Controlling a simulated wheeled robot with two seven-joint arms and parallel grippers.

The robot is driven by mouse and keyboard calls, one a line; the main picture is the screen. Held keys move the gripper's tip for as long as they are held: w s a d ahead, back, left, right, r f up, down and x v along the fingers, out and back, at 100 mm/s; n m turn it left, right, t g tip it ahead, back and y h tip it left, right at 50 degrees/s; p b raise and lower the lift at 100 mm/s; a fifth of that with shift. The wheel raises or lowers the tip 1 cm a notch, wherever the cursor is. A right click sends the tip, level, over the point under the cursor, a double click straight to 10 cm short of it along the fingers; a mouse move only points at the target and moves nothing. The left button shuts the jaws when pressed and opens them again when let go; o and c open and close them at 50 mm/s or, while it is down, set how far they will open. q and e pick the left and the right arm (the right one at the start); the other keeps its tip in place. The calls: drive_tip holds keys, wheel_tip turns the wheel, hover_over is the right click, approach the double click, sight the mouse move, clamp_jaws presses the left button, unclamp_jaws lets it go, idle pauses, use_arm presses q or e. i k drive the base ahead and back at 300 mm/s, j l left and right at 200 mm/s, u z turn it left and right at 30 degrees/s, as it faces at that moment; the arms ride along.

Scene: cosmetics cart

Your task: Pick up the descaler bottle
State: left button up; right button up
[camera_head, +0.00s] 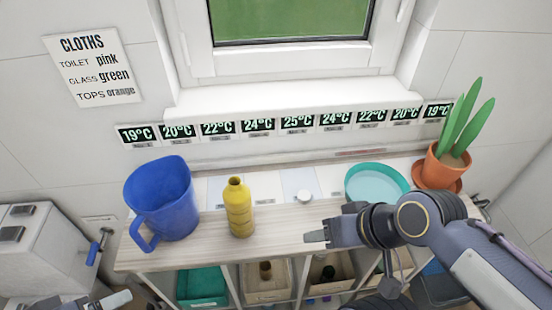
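A yellow bottle (239,208) with an open-looking neck stands upright on the pale wooden shelf top, left of the middle. I can read no label on it, so I cannot confirm that it is the descaler. My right gripper (318,237) reaches in from the right over the shelf's front part. Its fingers point left towards the yellow bottle, with a clear gap between them and no object visible in the fingers. Their spacing is unclear from this angle. My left gripper (112,300) shows only partly at the bottom left edge, low and away from the bottle.
A blue jug (163,200) stands close to the bottle's left. A teal basin (377,184) and a potted plant (443,168) stand to the right. Boxes, including a teal one (203,287), fill compartments below.

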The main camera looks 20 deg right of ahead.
sight(236, 196)
drive_tip(key=z, duration=1.7)
drive_tip(key=u, duration=1.25)
drive_tip(key=k+j, duration=0.1)
drive_tip(key=k, duration=0.3)
